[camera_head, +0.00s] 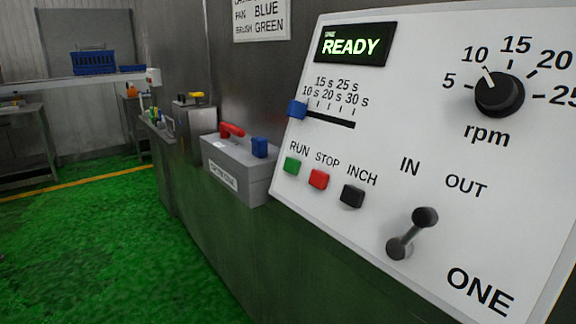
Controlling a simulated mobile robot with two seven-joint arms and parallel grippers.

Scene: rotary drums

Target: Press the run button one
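The control panel marked ONE (440,130) is a white tilted board filling the right of the head view. Its green RUN button (292,165) sits at the panel's lower left, beside the red STOP button (319,179) and the black INCH button (352,195). The display (351,46) reads READY in green. A blue slider (297,109) is at the left end of its scale in seconds. The rpm knob (499,95) points near 10. A lever (412,233) stands below the IN and OUT labels. Neither of my grippers is in view.
A grey box (240,172) with a red handle and a blue part stands left of the panel. A steel container (195,125) and small items stand behind it. A blue basket (95,61) is on a far shelf. The green floor (110,240) at left is clear.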

